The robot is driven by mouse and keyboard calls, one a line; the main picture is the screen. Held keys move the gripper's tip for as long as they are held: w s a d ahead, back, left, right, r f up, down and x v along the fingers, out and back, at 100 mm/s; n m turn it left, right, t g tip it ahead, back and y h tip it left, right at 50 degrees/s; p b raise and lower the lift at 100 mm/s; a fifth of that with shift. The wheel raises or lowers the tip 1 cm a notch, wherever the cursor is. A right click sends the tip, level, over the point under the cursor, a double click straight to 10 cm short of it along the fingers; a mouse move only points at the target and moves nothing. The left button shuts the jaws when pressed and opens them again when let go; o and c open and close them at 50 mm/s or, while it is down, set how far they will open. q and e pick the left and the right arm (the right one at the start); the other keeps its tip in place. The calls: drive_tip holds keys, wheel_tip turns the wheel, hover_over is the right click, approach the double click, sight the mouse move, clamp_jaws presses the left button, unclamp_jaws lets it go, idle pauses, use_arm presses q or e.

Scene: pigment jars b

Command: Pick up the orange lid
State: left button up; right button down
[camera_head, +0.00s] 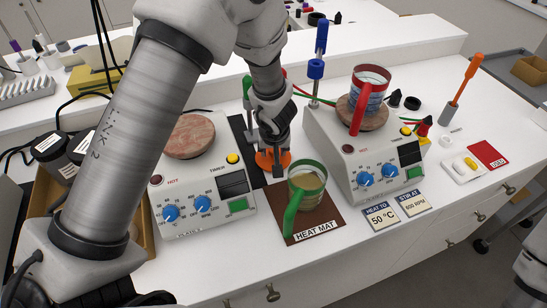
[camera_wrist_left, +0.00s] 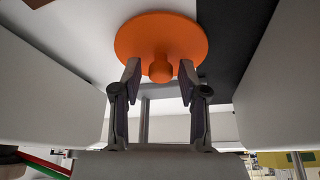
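The orange lid (camera_head: 285,158) lies between the two hotplates, partly hidden by my left gripper (camera_head: 273,158), which points down over it. In the left wrist view the lid is a round orange disc (camera_wrist_left: 137,38) with a small round knob (camera_wrist_left: 160,70). The fingertips of my left gripper (camera_wrist_left: 160,74) stand on either side of the knob, with a visible gap on each side. The gripper is open and holds nothing. My right gripper is not in view.
The left hotplate (camera_head: 240,188) and right hotplate (camera_head: 345,165) flank the lid closely. A green-handled mug (camera_head: 308,172) stands on the brown heat mat (camera_head: 322,222) just in front. A red-handled mug (camera_head: 368,90) stands on the right hotplate.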

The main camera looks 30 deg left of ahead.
use_arm(q)
drive_tip(key=shift+s, duration=0.15)
clamp_jaws()
drive_tip(key=shift+r, duration=0.1)
